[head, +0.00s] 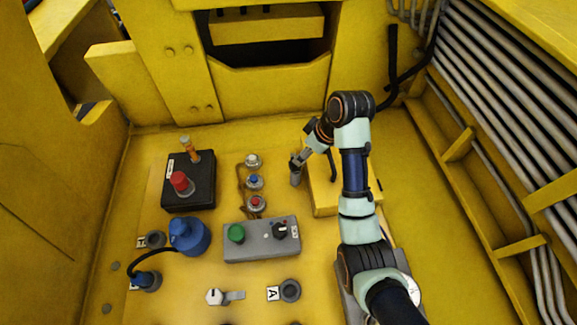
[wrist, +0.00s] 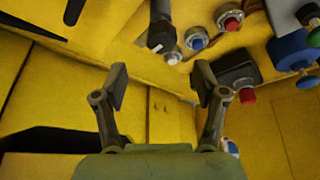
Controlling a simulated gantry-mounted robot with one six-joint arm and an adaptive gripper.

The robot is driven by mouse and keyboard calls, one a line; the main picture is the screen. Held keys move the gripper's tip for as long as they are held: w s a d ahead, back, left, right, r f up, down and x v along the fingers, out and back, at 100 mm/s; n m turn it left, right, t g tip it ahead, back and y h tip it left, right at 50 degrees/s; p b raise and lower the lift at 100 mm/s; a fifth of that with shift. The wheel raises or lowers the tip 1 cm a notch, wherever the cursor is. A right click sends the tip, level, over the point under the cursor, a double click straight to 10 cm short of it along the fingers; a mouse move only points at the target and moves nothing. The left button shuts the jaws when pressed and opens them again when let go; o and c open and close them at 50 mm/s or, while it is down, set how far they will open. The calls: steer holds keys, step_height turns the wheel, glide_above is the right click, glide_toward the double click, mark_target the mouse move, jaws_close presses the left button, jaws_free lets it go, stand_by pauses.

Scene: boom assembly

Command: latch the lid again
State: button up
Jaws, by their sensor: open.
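The yellow box with a flat top (head: 325,200) stands right of the row of buttons in the head view. I take its top for the lid; its edge also shows in the wrist view (wrist: 110,42). A dark curved bar (head: 332,165) lies over the box, partly behind my arm. A grey upright cylinder (head: 296,177) is at the box's left side, possibly the latch; a dark post with a pale tip (wrist: 162,28) in the wrist view may be the same part. My gripper (head: 299,163) (wrist: 161,84) is open and empty beside the box. Whether it touches the cylinder is unclear.
White, blue and red buttons (head: 254,182) stand left of the box. A black joystick box (head: 188,195), a grey switch box (head: 262,248) and a blue plug (head: 188,236) lie farther left and in front. Pipes (head: 510,100) line the right wall. The floor right of my arm is clear.

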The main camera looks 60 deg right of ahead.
steer(key=x, duration=0.7)
steer(key=shift+w+a+f+b, duration=0.1)
steer(key=shift+f+b, duration=0.15)
steer(key=shift+b, duration=0.15)
steer(key=c, duration=1.1)
steer(key=shift+c, duration=0.2)
